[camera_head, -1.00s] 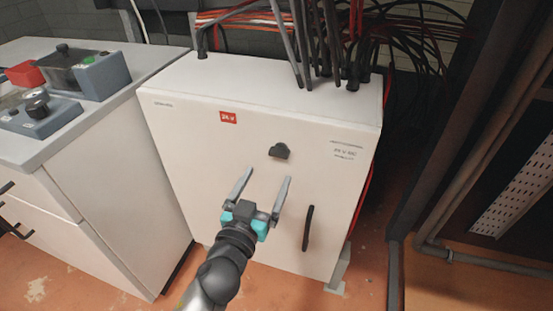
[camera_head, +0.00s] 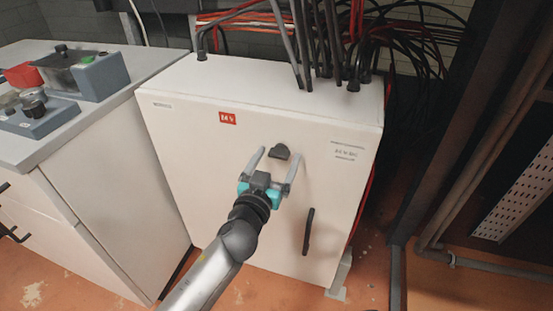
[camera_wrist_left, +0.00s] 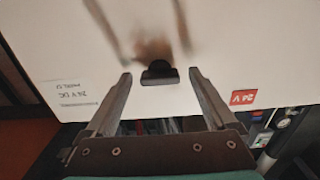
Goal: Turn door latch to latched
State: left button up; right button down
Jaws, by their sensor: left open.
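The door latch (camera_head: 279,151) is a small black knob on the front of the white electrical cabinet (camera_head: 190,165). In the left wrist view the latch (camera_wrist_left: 159,72) sits between and just beyond the fingertips. My left gripper (camera_head: 277,152) is open, with one finger on each side of the latch in the head view. In the left wrist view its two fingers (camera_wrist_left: 160,75) are apart with nothing gripped. I cannot tell whether they touch the door. My right gripper is not in view.
A black vertical handle (camera_head: 308,231) is on the door, lower right of the latch. Black and red cables rise from the cabinet top. A white counter (camera_head: 100,185) with grey-blue devices (camera_head: 45,118) stands close on the left. Pipes and a dark frame are at right.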

pick_arm(q)
jog(key=c, duration=1.4)
